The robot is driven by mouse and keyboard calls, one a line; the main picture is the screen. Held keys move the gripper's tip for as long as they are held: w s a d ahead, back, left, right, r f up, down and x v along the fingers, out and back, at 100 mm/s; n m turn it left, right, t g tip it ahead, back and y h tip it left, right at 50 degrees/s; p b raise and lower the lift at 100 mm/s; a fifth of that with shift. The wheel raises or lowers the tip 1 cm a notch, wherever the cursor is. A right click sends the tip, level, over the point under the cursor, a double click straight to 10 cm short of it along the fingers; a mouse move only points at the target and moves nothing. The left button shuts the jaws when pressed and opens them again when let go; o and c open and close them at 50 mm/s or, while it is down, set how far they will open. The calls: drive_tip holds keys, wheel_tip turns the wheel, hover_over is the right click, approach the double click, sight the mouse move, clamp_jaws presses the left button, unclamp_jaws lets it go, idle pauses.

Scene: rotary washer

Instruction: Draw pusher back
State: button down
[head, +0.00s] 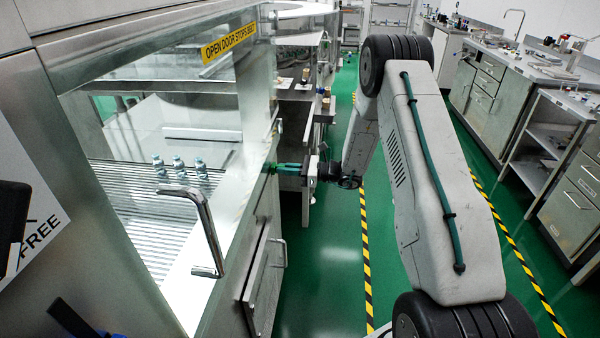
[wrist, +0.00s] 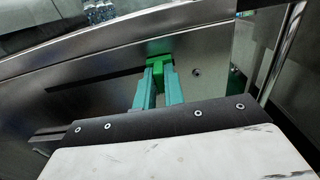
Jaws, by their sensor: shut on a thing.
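The pusher shows as a green block (wrist: 159,61) on the washer's metal side panel in the wrist view. A long dark slot runs left from it across the panel. My gripper (wrist: 157,82) has its two teal fingers shut on this green block. In the head view my gripper (head: 276,167) reaches left to the washer's side, and the green pusher (head: 266,167) shows small at its fingertips. The rest of the pusher is hidden.
The washer's glass door (head: 160,110) has a bent metal handle (head: 205,225). Several small vials (head: 180,167) stand inside on a ribbed conveyor. A lower cabinet handle (head: 280,252) sticks out near my arm. Green floor lies between the washer and the benches (head: 500,90) at right.

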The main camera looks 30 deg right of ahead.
drive_tip(key=shift+w+d+r, duration=0.1)
drive_tip(key=shift+w+d, duration=0.1)
drive_tip(key=shift+w, duration=0.05)
drive_tip(key=c, duration=1.5)
unclamp_jaws()
drive_tip(key=v, duration=0.7)
drive_tip(key=shift+s+d, duration=0.2)
drive_tip(key=shift+d, duration=0.1)
